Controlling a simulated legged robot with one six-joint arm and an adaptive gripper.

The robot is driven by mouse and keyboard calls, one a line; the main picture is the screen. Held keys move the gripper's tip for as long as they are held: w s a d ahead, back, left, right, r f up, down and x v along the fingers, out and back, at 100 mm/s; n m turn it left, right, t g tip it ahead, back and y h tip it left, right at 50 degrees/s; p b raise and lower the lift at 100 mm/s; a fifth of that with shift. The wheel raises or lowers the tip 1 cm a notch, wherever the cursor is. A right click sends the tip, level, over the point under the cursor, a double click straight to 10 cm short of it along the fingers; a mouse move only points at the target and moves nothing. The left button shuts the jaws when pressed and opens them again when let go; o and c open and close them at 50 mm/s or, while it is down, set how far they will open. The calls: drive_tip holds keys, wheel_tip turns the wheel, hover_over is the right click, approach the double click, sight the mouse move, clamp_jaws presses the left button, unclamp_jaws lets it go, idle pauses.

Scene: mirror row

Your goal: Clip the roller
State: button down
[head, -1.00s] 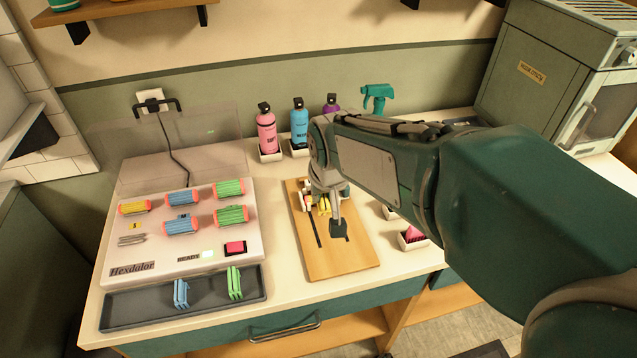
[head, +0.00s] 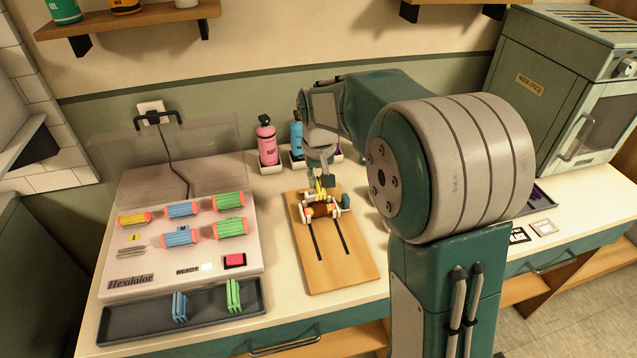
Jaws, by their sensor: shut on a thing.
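A roller wound with brown hair (head: 322,211) lies across the far part of the wooden board (head: 335,270), between pale supports, with a teal part at its right end. My gripper (head: 321,181) is right above it, pointing down, shut on a yellow clip (head: 320,189). The clip is at the top of the roller; I cannot tell whether it grips it. My fingers partly hide the clip. A blue clip (head: 180,306) and a green clip (head: 233,295) stand in the dark tray (head: 137,322) at the left.
The heater box (head: 130,278) at the left holds several yellow, blue and green rollers under a raised clear lid (head: 100,150). A pink bottle (head: 266,142) and a blue bottle (head: 296,136) stand behind the board. My arm hides much of the right counter.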

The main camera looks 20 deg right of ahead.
sight(319, 177)
drive_tip(key=shift+w+d+f+g, duration=0.25)
drive_tip(key=shift+w+f, duration=0.3)
drive_tip(key=shift+w, duration=0.15)
drive_tip(key=shift+w+d+f+g, duration=0.15)
drive_tip(key=shift+w+f+g, duration=0.1)
drive_tip(key=shift+w+f, duration=0.35)
drive_tip(key=shift+f, duration=3.1)
drive_tip(key=shift+f, duration=0.15)
drive_tip(key=c, duration=0.5)
unclamp_jaws()
drive_tip(key=shift+c, duration=0.2)
drive_tip(key=o, duration=0.3)
drive_tip(key=shift+r, duration=3.55)
